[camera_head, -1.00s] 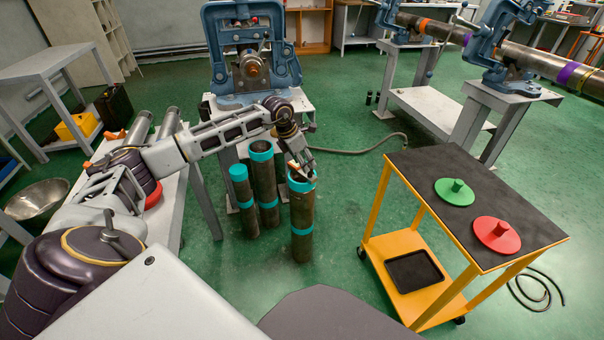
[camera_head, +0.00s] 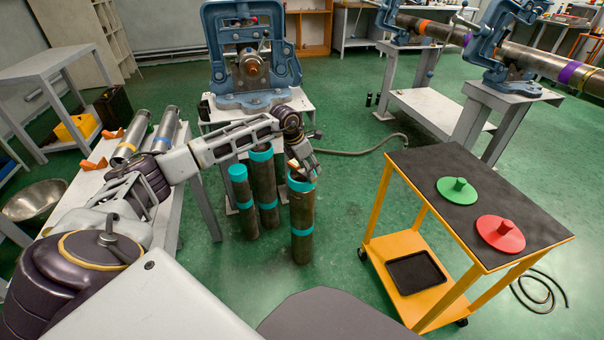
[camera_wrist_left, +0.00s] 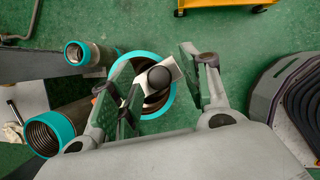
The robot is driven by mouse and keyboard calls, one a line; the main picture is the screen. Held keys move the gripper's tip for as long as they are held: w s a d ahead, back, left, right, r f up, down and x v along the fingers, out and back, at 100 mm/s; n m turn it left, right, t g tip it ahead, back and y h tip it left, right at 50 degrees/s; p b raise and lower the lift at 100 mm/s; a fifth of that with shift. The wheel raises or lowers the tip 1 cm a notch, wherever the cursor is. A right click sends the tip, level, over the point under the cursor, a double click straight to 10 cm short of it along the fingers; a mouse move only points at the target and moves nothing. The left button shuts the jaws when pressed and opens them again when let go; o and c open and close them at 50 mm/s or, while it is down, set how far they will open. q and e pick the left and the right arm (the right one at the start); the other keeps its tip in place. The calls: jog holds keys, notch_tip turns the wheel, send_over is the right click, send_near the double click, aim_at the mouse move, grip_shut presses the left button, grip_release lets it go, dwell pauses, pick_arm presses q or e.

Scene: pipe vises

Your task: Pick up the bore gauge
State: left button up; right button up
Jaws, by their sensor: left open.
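What looks like the bore gauge (camera_wrist_left: 160,77), with a round black top and a white part beside it, is at the mouth of a rusty pipe with a teal rim (camera_head: 302,215). The rest of the gauge is hidden in the pipe or behind my finger. My left gripper (camera_wrist_left: 167,82) is open, with one green-padded finger on each side of the black top. It is not closed on it. In the head view the left gripper (camera_head: 302,167) is at the pipe's top and mostly covers the gauge. My right gripper is not in view.
Two more teal-rimmed pipes (camera_head: 242,205) stand just left. A yellow cart (camera_head: 430,170) with green (camera_head: 457,190) and red (camera_head: 500,233) flanged discs stands at right. A blue vise (camera_head: 250,60) is behind. Green floor is clear between pipes and cart.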

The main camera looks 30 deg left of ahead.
pick_arm(q)
jog(key=shift+w+d+f, duration=0.1)
jog(key=shift+w+f, duration=0.1)
jog(key=shift+f, duration=0.25)
jog(key=shift+r, duration=0.1)
grip_shut()
